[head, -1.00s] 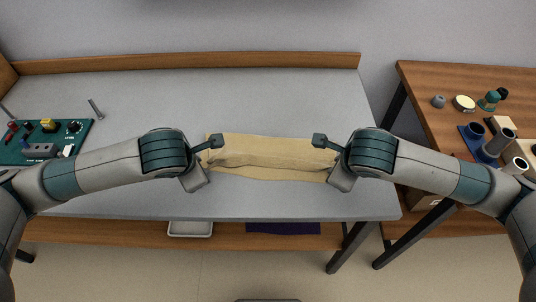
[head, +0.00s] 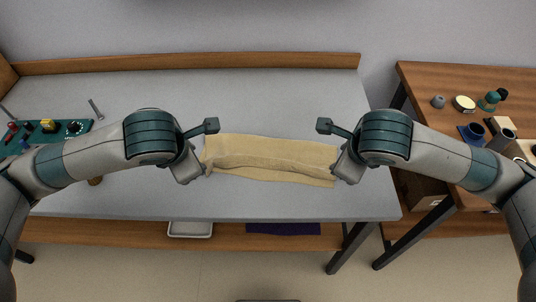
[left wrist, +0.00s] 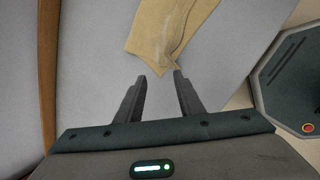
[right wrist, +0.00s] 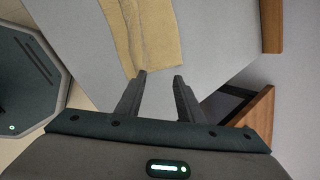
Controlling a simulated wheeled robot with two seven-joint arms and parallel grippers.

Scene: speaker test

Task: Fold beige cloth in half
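The beige cloth (head: 270,158) lies on the grey table in a wide strip, with a raised, wrinkled ridge running along its length. It also shows in the left wrist view (left wrist: 165,30) and the right wrist view (right wrist: 148,30). My left gripper (left wrist: 160,75) is open and empty just off the cloth's left end; the cloth's corner lies ahead of its fingertips. My right gripper (right wrist: 160,75) is open and empty just off the right end, with the cloth's edge ahead of its fingertips. In the head view, the wrists hide parts of the fingers.
A teal panel (head: 72,128) with knobs and switches sits at the table's left, partly behind my left arm. A wooden ledge (head: 200,62) runs along the back. A wooden side table (head: 425,80) with cups and small items stands right. The grey table (head: 240,95) is clear behind the cloth.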

